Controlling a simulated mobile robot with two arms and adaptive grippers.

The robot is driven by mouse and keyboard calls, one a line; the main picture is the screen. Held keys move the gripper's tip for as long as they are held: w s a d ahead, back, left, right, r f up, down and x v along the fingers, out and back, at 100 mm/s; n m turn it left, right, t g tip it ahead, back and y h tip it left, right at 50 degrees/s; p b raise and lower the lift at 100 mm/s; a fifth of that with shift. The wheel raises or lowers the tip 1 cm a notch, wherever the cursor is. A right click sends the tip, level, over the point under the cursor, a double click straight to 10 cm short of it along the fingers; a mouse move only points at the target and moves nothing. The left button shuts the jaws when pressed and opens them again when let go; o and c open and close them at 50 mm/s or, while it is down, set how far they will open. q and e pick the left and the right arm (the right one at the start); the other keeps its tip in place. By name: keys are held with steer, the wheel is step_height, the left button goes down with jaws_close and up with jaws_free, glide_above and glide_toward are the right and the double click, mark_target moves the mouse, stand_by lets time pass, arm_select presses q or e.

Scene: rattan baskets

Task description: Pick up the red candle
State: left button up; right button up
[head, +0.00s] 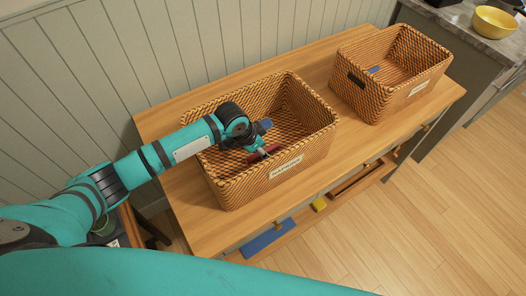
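The red candle (273,149) lies inside the nearer rattan basket (281,172), close to its front wall. Only part of it shows, as a thin red shape. My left gripper (259,152) reaches down into this basket, right at the candle, and hides part of it. The fingers are small and partly covered, so I cannot tell whether they are open or closed on the candle. My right gripper is not in view.
The basket stands on a wooden table (190,206). A second rattan basket (392,98) with a blue item (374,70) stands to the right. A blue item (267,238) and a yellow one (319,204) lie below the tabletop. A yellow bowl (494,22) sits on a counter.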

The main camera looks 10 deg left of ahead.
arm_select(q)
steer(key=shift+s+f, duration=0.1)
steer(key=shift+s, duration=0.05)
steer(key=shift+c, duration=0.2)
steer(key=shift+s+f, duration=0.1)
steer(key=shift+f, duration=0.05)
jaws_close()
